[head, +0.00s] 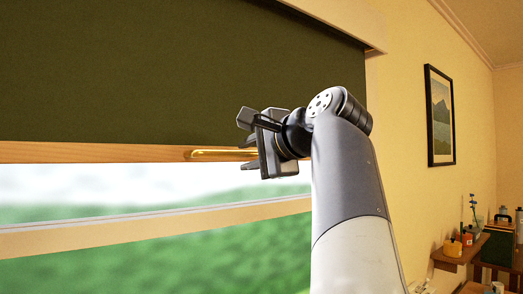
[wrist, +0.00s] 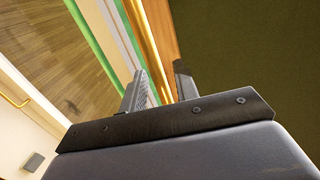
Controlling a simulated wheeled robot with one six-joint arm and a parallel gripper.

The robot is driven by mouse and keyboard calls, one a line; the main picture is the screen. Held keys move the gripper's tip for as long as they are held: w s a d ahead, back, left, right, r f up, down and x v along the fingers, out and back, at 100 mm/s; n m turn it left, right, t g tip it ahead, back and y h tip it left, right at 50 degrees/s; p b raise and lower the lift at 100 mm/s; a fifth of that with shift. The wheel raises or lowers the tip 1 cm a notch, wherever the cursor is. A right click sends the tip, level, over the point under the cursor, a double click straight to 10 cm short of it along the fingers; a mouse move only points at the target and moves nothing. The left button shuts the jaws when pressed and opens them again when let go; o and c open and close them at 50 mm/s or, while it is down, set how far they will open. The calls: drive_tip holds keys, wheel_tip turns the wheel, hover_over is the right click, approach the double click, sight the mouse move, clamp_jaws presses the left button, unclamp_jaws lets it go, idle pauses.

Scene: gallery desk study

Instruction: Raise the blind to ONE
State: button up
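The dark green blind (head: 170,70) covers the upper part of the window in the head view. It also fills the right side of the wrist view (wrist: 250,60). A wooden bar (head: 90,152) runs along its bottom edge, with a brass handle (head: 205,154) on it. My gripper (head: 247,142) is at the right part of this handle, its fingers apart, one above and one below. In the wrist view the brass handle (wrist: 149,50) runs between the fingers of my gripper (wrist: 160,88). Contact cannot be told. No ONE mark is legible.
Below the blind is a window rail (head: 120,228) with blurred green outside. A framed picture (head: 440,115) hangs on the yellow wall at right. A wooden shelf (head: 460,252) with small items is at lower right. Wooden floor (wrist: 55,40) shows in the wrist view.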

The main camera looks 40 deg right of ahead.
drive_tip(key=b+v, duration=0.1)
drive_tip(key=v, duration=0.9)
drive_tip(key=shift+s, duration=0.25)
drive_tip(key=shift+w, duration=0.1)
idle(0.3)
drive_tip(key=shift+p+x, duration=0.55)
drive_tip(key=shift+x, duration=4.65)
drive_tip(key=shift+w, duration=0.15)
